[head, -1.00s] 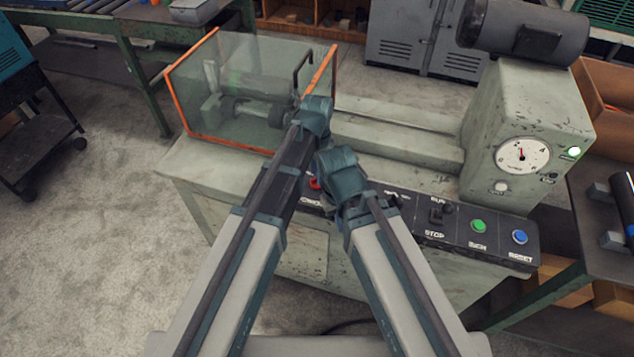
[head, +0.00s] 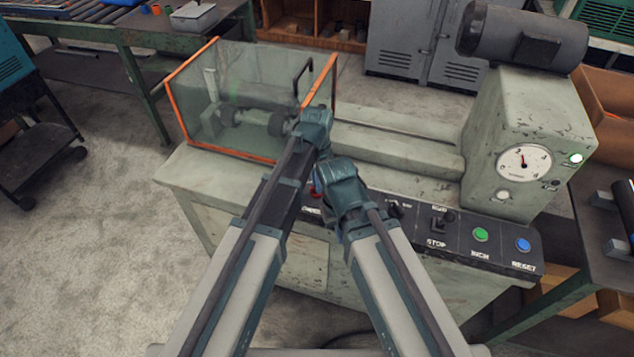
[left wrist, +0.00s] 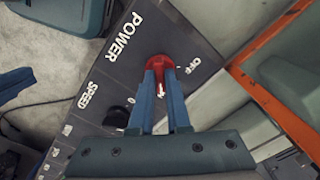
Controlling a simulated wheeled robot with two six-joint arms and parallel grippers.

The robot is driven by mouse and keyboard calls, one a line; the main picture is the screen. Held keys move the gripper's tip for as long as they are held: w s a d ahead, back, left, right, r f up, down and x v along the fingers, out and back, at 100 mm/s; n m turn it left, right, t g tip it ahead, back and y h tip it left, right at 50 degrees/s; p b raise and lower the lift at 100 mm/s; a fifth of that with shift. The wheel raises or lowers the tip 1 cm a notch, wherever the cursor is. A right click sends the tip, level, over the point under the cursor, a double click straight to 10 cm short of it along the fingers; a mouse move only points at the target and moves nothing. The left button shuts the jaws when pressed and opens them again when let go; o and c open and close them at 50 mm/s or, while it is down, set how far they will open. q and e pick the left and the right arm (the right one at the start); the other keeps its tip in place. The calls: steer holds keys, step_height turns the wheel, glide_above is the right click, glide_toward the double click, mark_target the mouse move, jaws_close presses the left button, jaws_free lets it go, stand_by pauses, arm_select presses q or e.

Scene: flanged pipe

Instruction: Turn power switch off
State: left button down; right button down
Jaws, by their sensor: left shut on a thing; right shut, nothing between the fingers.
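The power switch is a red knob (left wrist: 173,62) on the dark control panel (head: 463,232), between the words POWER and OFF in the left wrist view. In the head view only a little of its red (head: 316,193) shows beside my arms. My left gripper (left wrist: 166,78) is shut on the red knob, its two blue fingers on either side. A white mark shows between the fingers; I cannot tell which setting it points to. In the head view my left fingertips are hidden by my arms. My right gripper (head: 347,203) is shut and empty, close beside the left one.
The black speed knob (left wrist: 118,116) sits close to my left fingers. A run/stop lever (head: 438,222), green button (head: 481,234) and blue button (head: 522,245) lie to the right. An orange-edged guard (head: 322,75) stands behind my left wrist. A lamp (head: 576,158) is lit near the gauge (head: 524,163).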

arm_select(q)
steer(key=n, duration=1.4)
steer(key=shift+n, duration=1.9)
steer(key=c, duration=0.9)
jaws_free()
